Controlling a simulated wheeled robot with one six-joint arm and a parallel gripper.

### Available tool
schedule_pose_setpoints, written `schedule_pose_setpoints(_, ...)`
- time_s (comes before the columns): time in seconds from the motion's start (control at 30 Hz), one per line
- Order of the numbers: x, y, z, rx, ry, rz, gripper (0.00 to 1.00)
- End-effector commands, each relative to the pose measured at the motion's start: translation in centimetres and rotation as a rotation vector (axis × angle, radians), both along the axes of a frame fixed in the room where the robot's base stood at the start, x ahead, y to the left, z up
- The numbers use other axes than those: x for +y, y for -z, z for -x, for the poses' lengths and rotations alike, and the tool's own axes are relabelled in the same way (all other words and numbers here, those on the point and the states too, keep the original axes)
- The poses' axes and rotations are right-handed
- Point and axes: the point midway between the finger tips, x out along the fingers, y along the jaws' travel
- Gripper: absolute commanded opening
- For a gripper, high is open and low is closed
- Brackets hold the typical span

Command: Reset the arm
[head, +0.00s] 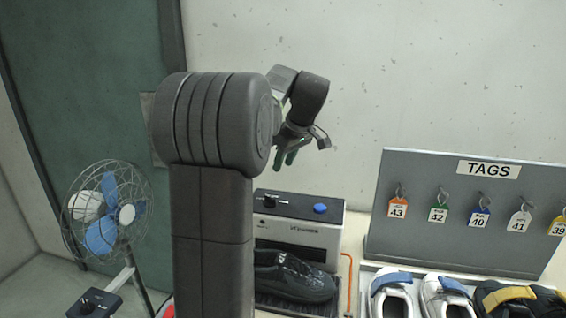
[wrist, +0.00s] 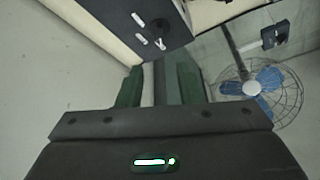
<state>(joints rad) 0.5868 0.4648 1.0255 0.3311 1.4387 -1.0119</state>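My gripper (head: 287,158) is raised in front of the pale wall, above and behind the grey machine, with its green-tipped fingers pointing down in the head view. In the wrist view my gripper (wrist: 160,84) shows two green fingers spread apart with nothing between them. The dark upper arm hides part of the machine's left side in the head view.
A tag board (head: 425,175) with several hanging tags stands right. Several shoes (head: 445,295) sit before it. A black shoe (head: 293,277) rests at the machine (head: 310,235). A blue-bladed fan (head: 105,215) stands left; it also shows in the wrist view (wrist: 262,82).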

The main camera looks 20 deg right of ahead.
Motion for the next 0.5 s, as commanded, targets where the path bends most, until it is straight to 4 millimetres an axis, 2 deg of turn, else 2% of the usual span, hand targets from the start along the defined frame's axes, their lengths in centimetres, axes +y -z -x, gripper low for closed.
schedule_pose_setpoints(0.23,0.2,1.4,-0.5,0.002,-0.001,-0.001,0.33)
schedule_pose_setpoints(0.5,1.1,6.0,-2.2,0.005,-0.001,-0.003,0.33)
